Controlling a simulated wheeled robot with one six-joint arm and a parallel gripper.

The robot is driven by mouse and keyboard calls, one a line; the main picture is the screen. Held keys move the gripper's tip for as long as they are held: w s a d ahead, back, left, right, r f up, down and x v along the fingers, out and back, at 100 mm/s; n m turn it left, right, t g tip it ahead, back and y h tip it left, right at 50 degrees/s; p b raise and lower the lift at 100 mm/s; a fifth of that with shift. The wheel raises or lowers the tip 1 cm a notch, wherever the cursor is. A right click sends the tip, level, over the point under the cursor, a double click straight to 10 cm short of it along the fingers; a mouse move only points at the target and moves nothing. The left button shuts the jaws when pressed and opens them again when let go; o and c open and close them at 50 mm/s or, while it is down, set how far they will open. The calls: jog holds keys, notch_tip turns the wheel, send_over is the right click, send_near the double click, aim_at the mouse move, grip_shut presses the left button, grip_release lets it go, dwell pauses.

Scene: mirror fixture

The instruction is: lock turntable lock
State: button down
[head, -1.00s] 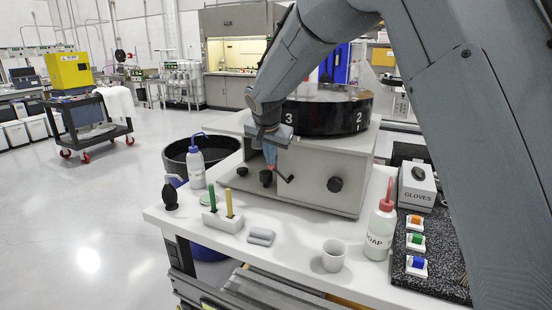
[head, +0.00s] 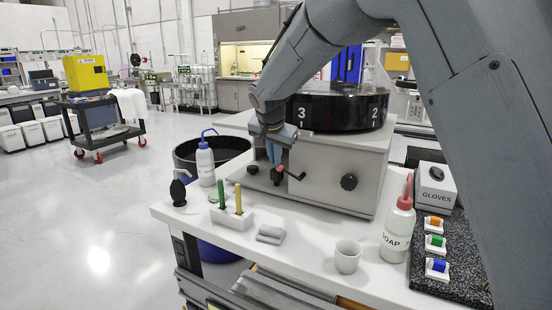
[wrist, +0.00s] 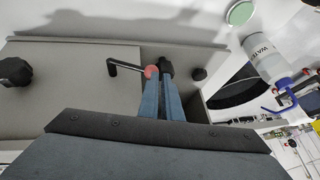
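The turntable (head: 345,108) is a black drum with white numbers 3 and 2, on a grey box-like base (head: 325,160). On the base's front is a small mechanism with a red knob (head: 279,168) and a black crank handle (head: 297,176). The wrist view shows the red knob (wrist: 151,72), the crank handle (wrist: 122,67) and a black part (wrist: 167,69) at my fingertips. My gripper (head: 274,160) points down there, its blue fingers together in the wrist view (wrist: 161,82). The fingertips are close against the red knob; I cannot tell whether they touch it.
A large black knob (head: 348,182) is on the base to the right, a small one (head: 252,169) to the left. The white bench (head: 310,240) in front holds a soap bottle (head: 398,235), a cup (head: 348,256), a marker holder (head: 230,217) and a wash bottle (head: 205,163).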

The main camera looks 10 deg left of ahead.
jog(key=shift+s+f, duration=0.1)
jog(key=shift+f, duration=0.25)
jog(key=s+a+r, duration=0.3)
jog(key=a+r, duration=0.2)
jog(key=r, duration=0.5)
jog(key=shift+s+a+r+b, duration=0.2)
jog(key=shift+s+a+b, duration=0.2)
jog(key=shift+b, duration=0.05)
